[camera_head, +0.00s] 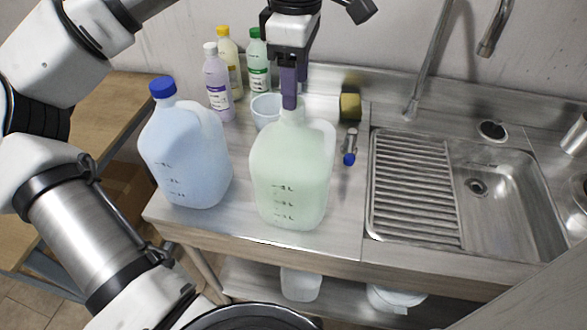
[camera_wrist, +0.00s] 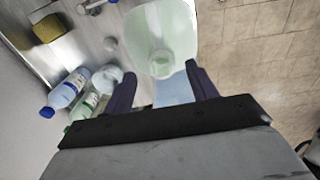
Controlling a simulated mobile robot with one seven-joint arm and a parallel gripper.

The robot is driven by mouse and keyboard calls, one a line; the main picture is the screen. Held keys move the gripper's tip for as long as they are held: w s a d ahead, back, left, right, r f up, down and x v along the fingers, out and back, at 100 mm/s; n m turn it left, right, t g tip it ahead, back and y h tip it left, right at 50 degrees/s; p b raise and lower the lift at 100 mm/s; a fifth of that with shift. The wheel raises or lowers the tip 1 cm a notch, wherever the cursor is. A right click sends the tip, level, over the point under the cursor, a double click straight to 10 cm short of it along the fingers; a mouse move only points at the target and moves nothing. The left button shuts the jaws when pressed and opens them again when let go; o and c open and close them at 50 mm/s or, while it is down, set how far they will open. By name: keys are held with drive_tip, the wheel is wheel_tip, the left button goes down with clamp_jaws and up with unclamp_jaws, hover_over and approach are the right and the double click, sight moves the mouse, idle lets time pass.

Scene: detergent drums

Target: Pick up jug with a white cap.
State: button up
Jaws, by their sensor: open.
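A pale green translucent jug (camera_head: 291,175) stands upright on the steel counter, near its front edge. Its top is mostly hidden behind my gripper in the head view. In the wrist view the green jug (camera_wrist: 171,28) shows a pale, whitish-green round top. My gripper (camera_head: 289,104) points down at the jug's neck. In the wrist view my gripper (camera_wrist: 162,92) is open, its two dark purple fingers spread apart with nothing gripped. Whether the fingertips touch the neck is unclear. A pale blue jug (camera_head: 186,155) with a blue cap stands to the left.
Purple-labelled (camera_head: 217,82), yellow (camera_head: 229,60) and green-labelled (camera_head: 258,62) bottles stand at the back left. A bowl (camera_head: 266,110) and a yellow sponge (camera_head: 350,106) are behind the jug. A small blue-capped tube (camera_head: 350,147) lies to its right, before the sink (camera_head: 505,195).

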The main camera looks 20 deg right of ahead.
wheel_tip(320, 180, down, 5)
drive_tip(key=shift+a+p, duration=0.15)
drive_tip(key=shift+p, duration=0.6)
clamp_jaws()
